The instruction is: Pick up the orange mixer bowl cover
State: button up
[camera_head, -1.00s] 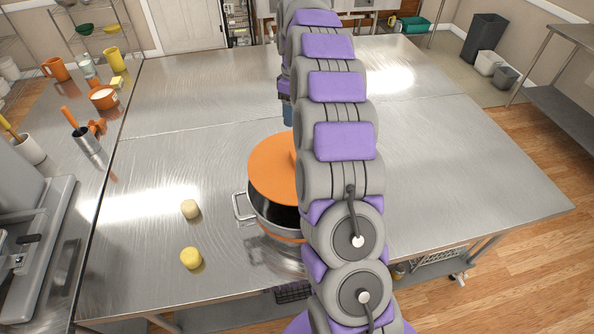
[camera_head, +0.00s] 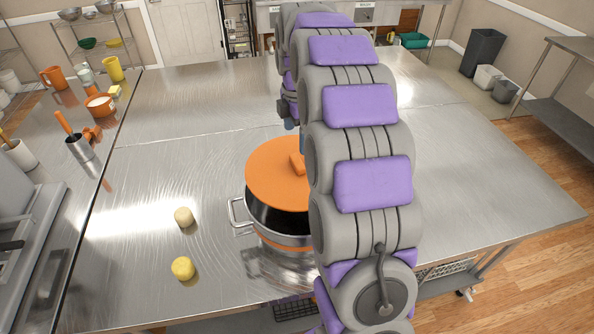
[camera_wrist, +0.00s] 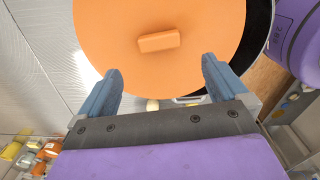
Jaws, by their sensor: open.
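The orange mixer bowl cover (camera_head: 275,172) is a flat round lid with a small block handle (camera_head: 297,163) on top. It lies on a dark and steel bowl (camera_head: 270,220), set off so that part of the dark inside shows. The cover also fills the upper part of the wrist view (camera_wrist: 120,35), with its handle (camera_wrist: 159,41) beyond the fingertips. My gripper (camera_wrist: 160,75) is open and empty, its two blue fingers on either side below the handle. In the head view my arm hides the cover's right side and most of the gripper.
Two small pale yellow lumps (camera_head: 183,268) lie on the steel table (camera_head: 200,140) left of the bowl. A side counter at left holds cups and an orange pot (camera_head: 100,105). The table behind and right is clear.

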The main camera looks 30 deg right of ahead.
aim_at(297, 161)
notch_tip(297, 161, down, 10)
jog(key=shift+w+d+f+b, duration=0.1)
jog(key=shift+w+d+b, duration=0.05)
jog(key=shift+b, duration=0.7)
jog(key=c, duration=1.1)
jog(key=shift+r, duration=0.2)
